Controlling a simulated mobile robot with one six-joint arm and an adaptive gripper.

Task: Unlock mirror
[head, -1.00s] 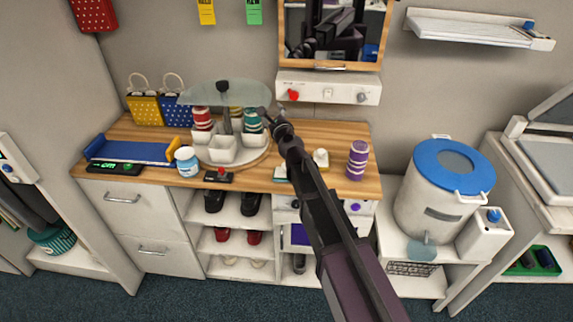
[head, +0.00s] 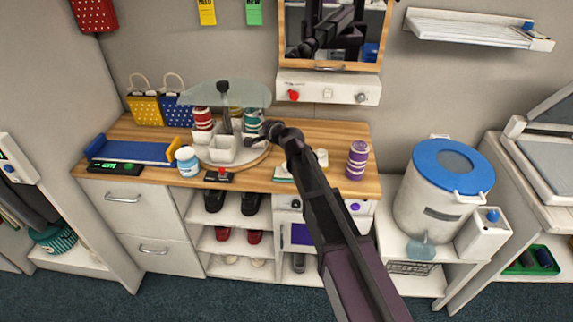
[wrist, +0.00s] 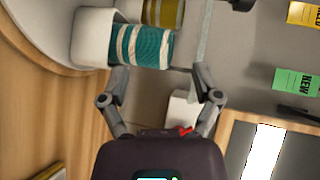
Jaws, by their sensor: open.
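The mirror (head: 372,35) has a wooden frame and hangs on the back wall; its lower part shows at the top of the head view. A white panel (head: 328,90) under it carries a red knob (head: 293,95), a small switch (head: 328,93) and a grey knob (head: 361,98). My gripper (head: 252,143) is low and left of the panel, beside the carousel. In the wrist view my gripper (wrist: 160,80) is open, with its fingers apart near a teal striped spool (wrist: 142,47). The red knob shows between the fingers' bases (wrist: 185,131). Nothing is visibly held.
The white carousel (head: 222,154) with spools and a glass top (head: 225,94) stands close to my gripper. A blue-lidded bin (head: 440,195) is at right.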

